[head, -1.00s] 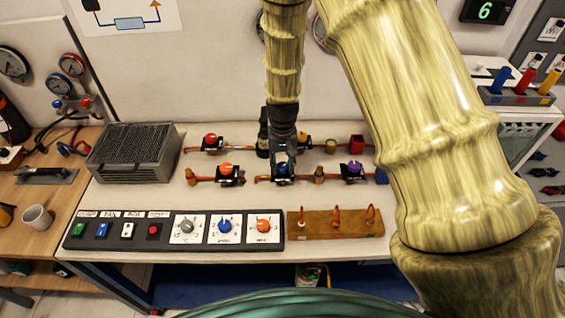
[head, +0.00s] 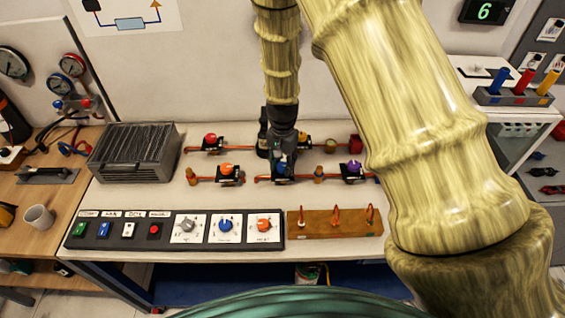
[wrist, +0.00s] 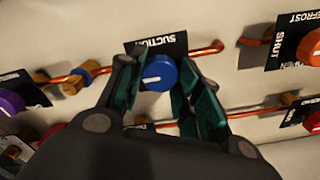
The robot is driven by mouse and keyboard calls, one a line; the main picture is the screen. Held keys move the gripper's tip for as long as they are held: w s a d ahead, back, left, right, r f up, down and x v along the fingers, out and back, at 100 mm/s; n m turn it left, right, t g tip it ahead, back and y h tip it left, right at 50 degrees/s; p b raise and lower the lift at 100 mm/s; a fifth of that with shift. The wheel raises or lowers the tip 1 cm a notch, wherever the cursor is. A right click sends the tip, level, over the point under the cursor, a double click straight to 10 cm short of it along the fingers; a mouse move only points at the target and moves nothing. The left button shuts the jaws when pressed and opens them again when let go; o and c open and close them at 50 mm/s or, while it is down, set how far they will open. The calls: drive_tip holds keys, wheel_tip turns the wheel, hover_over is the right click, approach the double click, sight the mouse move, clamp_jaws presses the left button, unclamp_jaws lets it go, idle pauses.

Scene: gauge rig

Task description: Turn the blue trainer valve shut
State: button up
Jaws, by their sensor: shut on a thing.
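The blue trainer valve (wrist: 158,73) has a round blue knob with a white mark pointing left in the wrist view. It sits on a black plate lettered SUCTION (wrist: 140,48), on a copper pipe. My gripper (wrist: 160,84) is over it with one finger on each side of the knob, shut on it. The fingers hide part of the plate, so its open and shut lettering does not show. In the head view the blue knob (head: 281,168) is partly hidden beneath my gripper (head: 282,160).
An orange valve (head: 226,169) stands left of it and a purple valve (head: 351,167) right. A red valve (head: 210,138) is in the row behind. A control panel (head: 172,230) and a wooden block with copper hooks (head: 334,222) lie in front. A grey vented box (head: 134,152) stands left.

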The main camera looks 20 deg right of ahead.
sight(283, 165)
drive_tip(key=shift+w+r, duration=0.1)
drive_tip(key=shift+w, duration=0.05)
drive_tip(key=o, duration=1.1)
drive_tip(key=shift+c, duration=0.2)
wheel_tip(283, 165, up, 12)
